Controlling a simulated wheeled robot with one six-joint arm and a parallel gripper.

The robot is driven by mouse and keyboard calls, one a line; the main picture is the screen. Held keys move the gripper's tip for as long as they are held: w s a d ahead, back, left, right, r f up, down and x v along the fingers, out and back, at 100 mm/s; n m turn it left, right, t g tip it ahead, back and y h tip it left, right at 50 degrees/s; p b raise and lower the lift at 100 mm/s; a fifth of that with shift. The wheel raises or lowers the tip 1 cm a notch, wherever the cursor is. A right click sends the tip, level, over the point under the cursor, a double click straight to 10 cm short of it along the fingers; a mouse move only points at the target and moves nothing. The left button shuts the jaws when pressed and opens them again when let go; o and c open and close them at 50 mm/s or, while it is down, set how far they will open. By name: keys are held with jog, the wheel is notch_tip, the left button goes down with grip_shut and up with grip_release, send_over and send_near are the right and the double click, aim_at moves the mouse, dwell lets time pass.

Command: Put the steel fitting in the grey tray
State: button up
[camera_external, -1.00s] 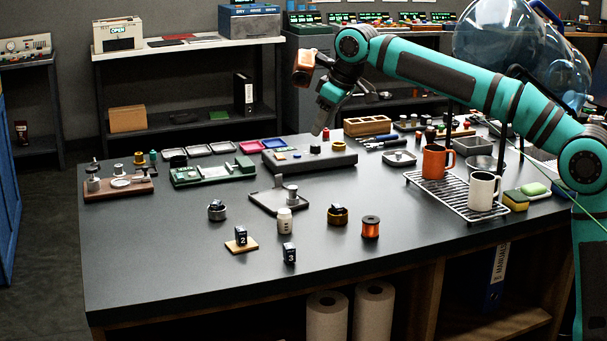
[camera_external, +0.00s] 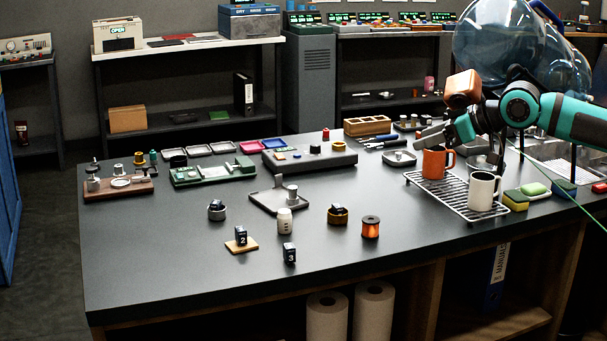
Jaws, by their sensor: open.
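My gripper (camera_external: 422,140) is at the right of the table, behind the orange mug (camera_external: 433,164), pointing left. It is open and nothing shows between its fingers. Several small steel-coloured pieces are in view, and I cannot tell for certain which is the fitting. One silver cylinder (camera_external: 292,192) stands at a flat grey stand (camera_external: 268,202) in mid-table. Shallow grey trays (camera_external: 197,150) lie in a row at the back left, beside a red and a blue one. A small light tray (camera_external: 400,159) holds something small.
A wire rack (camera_external: 446,200) carries the orange mug and a white mug (camera_external: 482,191) below my arm. A grey console (camera_external: 310,161) and a wooden box (camera_external: 367,125) stand at the back.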

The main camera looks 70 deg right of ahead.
jog(key=s+a+f+t, duration=0.1)
jog(key=s+f, duration=0.3)
jog(key=s, duration=0.5)
jog(key=s+a+f+t, duration=0.1)
jog(key=s+f+t, duration=0.3)
jog(key=s, duration=0.4)
jog(key=shift+s+a+f+y, duration=0.3)
jog(key=shift+s+a+f, duration=0.05)
jog(key=shift+a+f, duration=0.05)
